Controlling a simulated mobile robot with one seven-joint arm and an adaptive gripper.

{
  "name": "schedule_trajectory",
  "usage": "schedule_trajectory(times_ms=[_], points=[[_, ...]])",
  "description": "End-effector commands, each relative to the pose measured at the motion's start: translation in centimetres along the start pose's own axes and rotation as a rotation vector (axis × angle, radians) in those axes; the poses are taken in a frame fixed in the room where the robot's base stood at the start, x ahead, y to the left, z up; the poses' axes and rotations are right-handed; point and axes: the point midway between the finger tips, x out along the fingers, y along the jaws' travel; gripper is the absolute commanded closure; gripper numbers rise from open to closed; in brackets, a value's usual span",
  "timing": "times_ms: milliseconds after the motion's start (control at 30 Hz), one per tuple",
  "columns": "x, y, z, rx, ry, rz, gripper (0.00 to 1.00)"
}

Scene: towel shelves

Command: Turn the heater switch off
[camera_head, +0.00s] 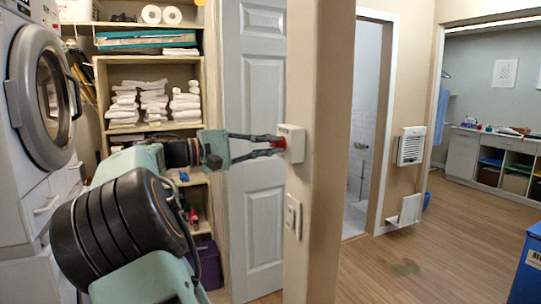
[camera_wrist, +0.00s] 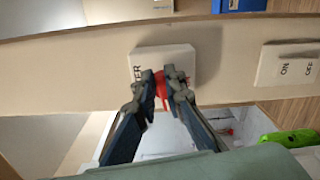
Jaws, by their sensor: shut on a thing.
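The heater switch is a white box (camera_head: 291,139) on the narrow face of the beige wall post. It also shows in the wrist view (camera_wrist: 181,60), with the letters "TER" readable on it. Its red knob (camera_wrist: 161,91) sits between my fingertips. My gripper (camera_head: 279,143) reaches the box from the left, and in the wrist view its two fingers (camera_wrist: 161,83) are shut on the knob from both sides. The fingertips hide part of the knob and of the box's lettering, so I cannot tell the knob's setting.
A second white plate (camera_head: 293,215) marked ON and OFF is lower on the post (camera_head: 320,230). A grey door (camera_head: 256,130) and towel shelves (camera_head: 101,100) are behind my arm. A washer (camera_head: 42,95) stands at left. Open wooden floor (camera_head: 400,265) lies to the right.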

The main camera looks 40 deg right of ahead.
Motion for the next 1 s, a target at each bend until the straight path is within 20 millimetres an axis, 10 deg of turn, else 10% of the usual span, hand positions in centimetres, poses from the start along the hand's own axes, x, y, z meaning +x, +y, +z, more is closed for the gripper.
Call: schedule_trajectory(times_ms=[933,1000], points=[[-0.05,-0.42,-0.07,0.202,0.001,-0.002,1.00],[-0.04,-0.43,-0.07,0.202,0.001,-0.002,0.85]])
